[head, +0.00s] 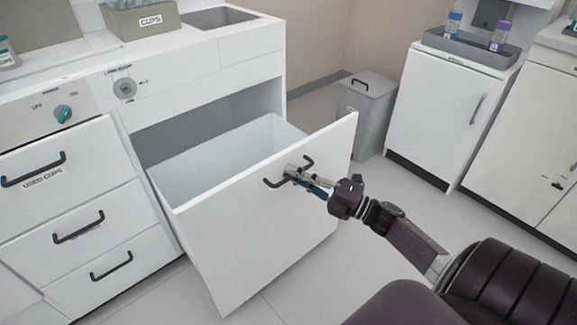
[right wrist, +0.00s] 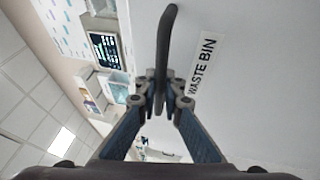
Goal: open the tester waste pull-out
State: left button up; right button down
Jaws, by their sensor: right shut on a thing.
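The waste pull-out (head: 262,225) is a large white drawer front below the counter, and it stands well out from the cabinet. Its pale inner bin walls (head: 245,146) show behind the front. A label reading "WASTE BIN" (right wrist: 203,66) is on the front in the right wrist view. My right gripper (head: 298,176) is shut on the black handle (head: 275,182) of the pull-out; the handle (right wrist: 166,40) also shows between the fingers (right wrist: 160,95) in the right wrist view. My left gripper is not in view.
Drawers with black handles (head: 78,228) stand left of the pull-out. A grey lidded bin (head: 366,115) stands behind it. A white cabinet (head: 445,115) carrying a grey tray (head: 468,48) is at the right. Open floor (head: 400,215) lies right of the pull-out.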

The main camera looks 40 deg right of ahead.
jog(key=shift+s, duration=0.7)
jog(key=c, duration=2.3)
grip_release()
jog(key=v, duration=1.2)
jog(key=shift+d+f, duration=0.1)
jog(key=shift+d, duration=0.05)
jog(key=shift+w, duration=0.15)
